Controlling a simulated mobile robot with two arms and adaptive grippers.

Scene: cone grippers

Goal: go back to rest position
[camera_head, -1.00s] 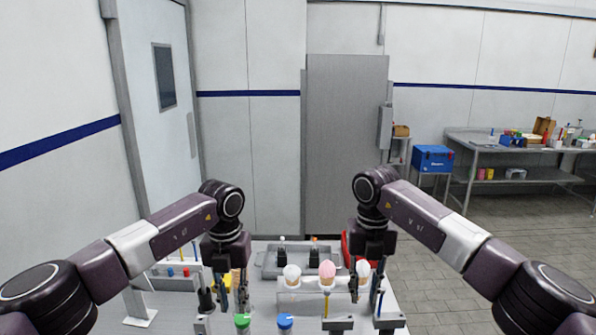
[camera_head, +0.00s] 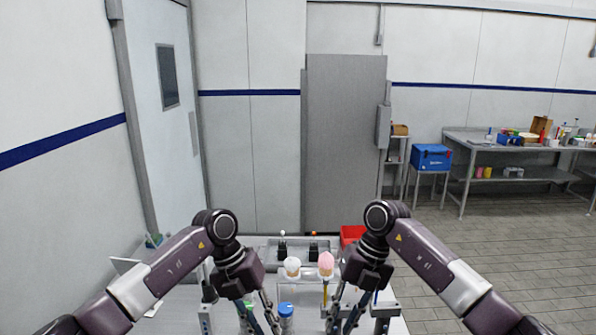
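My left gripper (camera_head: 262,315) hangs low over the front of the table, close to a blue-capped container (camera_head: 286,309). Its fingers point down and no held object shows between them. My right gripper (camera_head: 345,315) hangs to the right of the cones, its fingers pointing down and apart at the tips, with nothing seen between them. A white-topped cone (camera_head: 292,267) and a pink-topped cone (camera_head: 326,265) stand upright in a rack between the two grippers. The lower ends of both grippers are near the bottom edge of the view.
A grey tray (camera_head: 270,254) with small dark items lies at the back of the table. A red bin (camera_head: 352,235) stands behind my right arm. A blue box (camera_head: 431,157) and a steel bench (camera_head: 520,150) stand far right. The floor right of the table is clear.

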